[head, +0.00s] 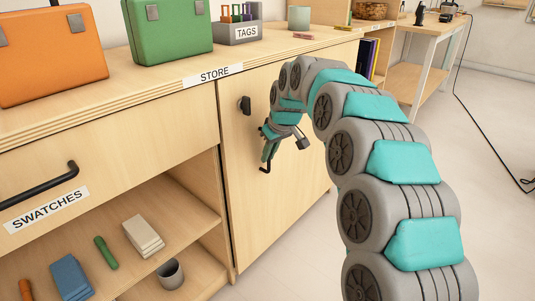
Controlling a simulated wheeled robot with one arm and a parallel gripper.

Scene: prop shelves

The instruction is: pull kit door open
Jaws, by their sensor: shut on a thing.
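A pale wood cabinet door (246,200) stands below the counter, under a label reading STORE. It looks closed or nearly so. A dark knob or latch (245,105) is near its upper left. My gripper (267,157) is in front of the door, below and to the right of the knob. It is shut on a black handle (265,169), of which only a short bent end shows under the fingers. My grey and teal arm hides the door's upper right part. No label reading KIT is visible.
Left of the door are a SWATCHES drawer (120,155) with a black bar handle and open shelves with small items. An orange case (45,55), a green case (168,30) and a TAGS bin (238,32) stand on the counter. The floor (300,260) right of the door is clear.

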